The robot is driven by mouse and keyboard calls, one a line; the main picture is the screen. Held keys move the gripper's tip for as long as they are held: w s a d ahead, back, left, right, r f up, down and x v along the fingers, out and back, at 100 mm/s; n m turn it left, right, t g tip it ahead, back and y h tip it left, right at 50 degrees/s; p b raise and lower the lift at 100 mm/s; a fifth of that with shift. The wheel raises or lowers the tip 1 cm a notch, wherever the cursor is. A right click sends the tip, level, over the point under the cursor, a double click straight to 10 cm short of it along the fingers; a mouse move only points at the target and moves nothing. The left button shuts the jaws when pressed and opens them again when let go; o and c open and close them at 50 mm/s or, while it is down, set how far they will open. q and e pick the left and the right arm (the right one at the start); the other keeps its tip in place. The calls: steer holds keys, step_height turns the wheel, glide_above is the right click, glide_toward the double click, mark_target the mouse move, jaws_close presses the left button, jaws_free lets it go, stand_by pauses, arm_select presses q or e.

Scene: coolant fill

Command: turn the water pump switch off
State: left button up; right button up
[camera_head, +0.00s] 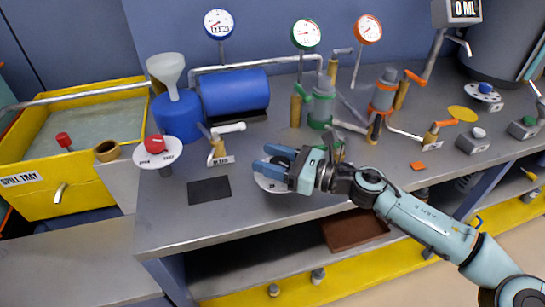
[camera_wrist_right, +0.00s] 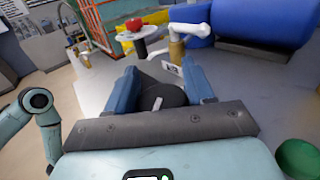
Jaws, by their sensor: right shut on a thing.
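My right gripper (camera_head: 280,160) reaches in from the right over the front of the bench. Its blue fingers (camera_wrist_right: 161,85) are shut on a dark knob (camera_wrist_right: 162,97) with a pale pointer mark, seen between them in the right wrist view. A round white dial plate (camera_head: 267,184) shows partly beneath this gripper; the gripper hides the rest of it and the knob. No label on this switch can be read. Another switch, a red knob (camera_head: 155,145) on a white disc, stands further left, apart from the gripper; it also shows in the right wrist view (camera_wrist_right: 134,24). My left gripper is not in view.
A white-handled tap (camera_head: 222,143) and a blue tank (camera_head: 235,93) stand behind the gripper. A green-based fitting (camera_head: 321,103) is close behind to the right. A dark mat (camera_head: 209,190) lies flat to the left. The yellow spill tray (camera_head: 35,200) is at far left.

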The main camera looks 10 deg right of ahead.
steer(key=shift+s+a+f+n+g+y, duration=0.1)
steer(key=shift+f+n+g+y, duration=0.25)
steer(key=shift+n+g, duration=0.2)
steer(key=shift+g, duration=0.25)
steer(key=o, duration=1)
steer(key=shift+r, duration=0.15)
steer(key=shift+s+d, duration=0.1)
steer(key=shift+d, duration=0.2)
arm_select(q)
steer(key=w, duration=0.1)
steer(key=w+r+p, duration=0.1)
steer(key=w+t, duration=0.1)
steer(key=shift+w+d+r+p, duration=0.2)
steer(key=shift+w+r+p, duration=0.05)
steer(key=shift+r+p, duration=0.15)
arm_select(e)
steer(key=v, duration=1.2)
steer(key=shift+s+d, duration=0.25)
steer(key=shift+d, duration=0.1)
